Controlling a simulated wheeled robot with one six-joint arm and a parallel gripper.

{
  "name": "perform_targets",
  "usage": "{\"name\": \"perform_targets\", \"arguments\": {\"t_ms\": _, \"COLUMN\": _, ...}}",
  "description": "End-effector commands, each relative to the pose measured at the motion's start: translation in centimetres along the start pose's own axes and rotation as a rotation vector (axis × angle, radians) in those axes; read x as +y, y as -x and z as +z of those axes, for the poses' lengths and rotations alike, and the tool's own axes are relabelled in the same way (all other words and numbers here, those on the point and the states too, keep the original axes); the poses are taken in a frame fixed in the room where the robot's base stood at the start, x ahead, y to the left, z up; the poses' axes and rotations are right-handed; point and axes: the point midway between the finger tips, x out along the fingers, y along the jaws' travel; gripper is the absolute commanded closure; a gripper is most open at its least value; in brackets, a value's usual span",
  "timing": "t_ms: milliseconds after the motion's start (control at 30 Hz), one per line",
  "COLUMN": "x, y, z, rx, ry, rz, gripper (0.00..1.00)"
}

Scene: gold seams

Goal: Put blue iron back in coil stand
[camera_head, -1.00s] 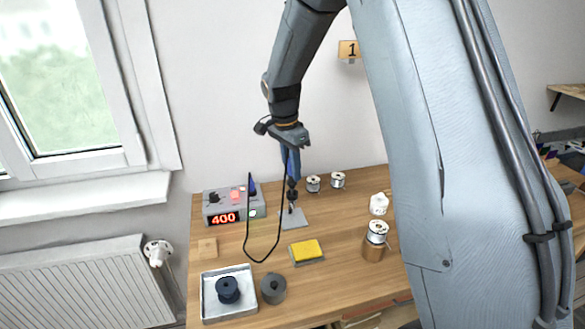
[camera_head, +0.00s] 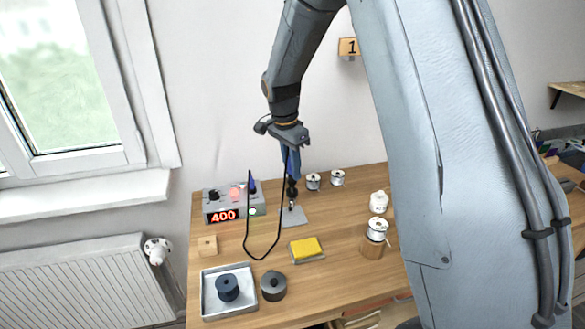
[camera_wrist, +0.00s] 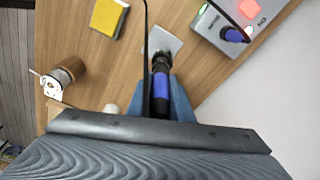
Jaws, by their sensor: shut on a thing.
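My gripper (camera_head: 291,165) is shut on the blue iron, above the coil stand's grey base plate (camera_head: 294,216) at the back of the bench. In the wrist view the blue iron (camera_wrist: 161,84), with its blue and black handle, lies between the fingers (camera_wrist: 160,96) and points at the coil stand (camera_wrist: 164,42). Its front end lines up with the dark coil above the plate. I cannot tell whether the tip is inside the coil. A black cord hangs in a loop from the iron toward the station.
The grey station (camera_head: 232,203) showing 400 stands left of the stand. A yellow sponge (camera_head: 306,249) lies in front. A metal tray (camera_head: 208,303) with a dark spool is at front left, beside a grey round piece (camera_head: 273,285). Wire spools (camera_head: 313,181) stand behind right.

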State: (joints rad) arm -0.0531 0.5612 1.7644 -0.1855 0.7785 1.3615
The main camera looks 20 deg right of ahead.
Motion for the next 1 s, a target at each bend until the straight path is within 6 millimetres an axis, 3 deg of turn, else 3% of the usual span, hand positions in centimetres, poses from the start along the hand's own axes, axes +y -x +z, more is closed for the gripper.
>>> {"name": "perform_targets", "arguments": {"t_ms": 1000, "x": 0.0, "y": -2.0, "z": 0.3, "rx": 0.0, "ry": 0.0, "rz": 0.0, "gripper": 1.0}}
